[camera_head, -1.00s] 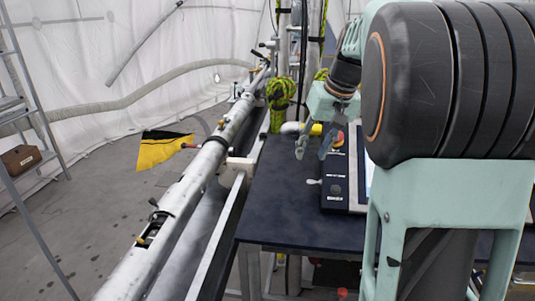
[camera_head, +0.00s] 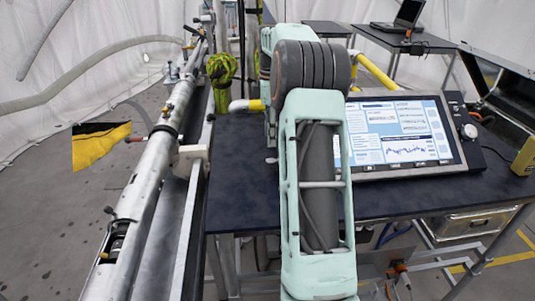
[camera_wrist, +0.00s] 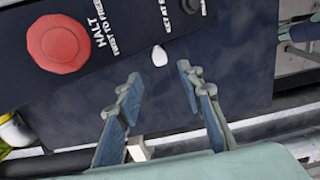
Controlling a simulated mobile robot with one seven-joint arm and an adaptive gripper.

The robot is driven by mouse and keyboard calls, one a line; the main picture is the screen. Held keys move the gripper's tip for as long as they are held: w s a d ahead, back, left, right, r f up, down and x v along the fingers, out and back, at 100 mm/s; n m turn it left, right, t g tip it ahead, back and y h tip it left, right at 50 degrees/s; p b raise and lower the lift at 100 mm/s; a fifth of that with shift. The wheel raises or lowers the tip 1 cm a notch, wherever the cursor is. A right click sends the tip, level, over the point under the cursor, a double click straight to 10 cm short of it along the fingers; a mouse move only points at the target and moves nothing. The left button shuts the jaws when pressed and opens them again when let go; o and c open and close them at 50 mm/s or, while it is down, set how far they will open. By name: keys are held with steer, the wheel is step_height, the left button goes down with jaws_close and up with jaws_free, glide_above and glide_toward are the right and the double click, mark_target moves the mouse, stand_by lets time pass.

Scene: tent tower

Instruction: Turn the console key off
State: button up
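The console (camera_head: 462,150) stands on the dark table in the head view, with a lit screen; my arm covers its left part. In the wrist view the console's dark panel (camera_wrist: 125,20) carries a red HALT button (camera_wrist: 58,43) and partly cut-off white lettering that includes "KEY". The key (camera_wrist: 159,56) shows as a small pale rounded tab sticking out at the panel's edge. My gripper (camera_wrist: 158,72) is open, its two fingers apart, with the key just ahead of the gap between the tips. No contact shows. My gripper is hidden behind my arm in the head view.
The dark table (camera_head: 245,190) has a bare area left of my arm. A long metal tube (camera_head: 150,185) runs along its left side. A yellow-ended pipe (camera_head: 250,105) lies by the far edge. A laptop (camera_head: 402,20) stands on a table behind.

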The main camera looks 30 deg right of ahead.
mark_target(270, 160)
step_height(270, 160, down, 8)
steer(key=shift+r, duration=0.1)
steer(key=shift+c, duration=0.2)
jaws_close()
steer(key=c, duration=0.8)
jaws_free()
steer(key=shift+c, duration=0.2)
steer(key=o, duration=0.9)
steer(key=shift+r, duration=0.1)
step_height(270, 160, up, 12)
steer(key=shift+f, duration=0.1)
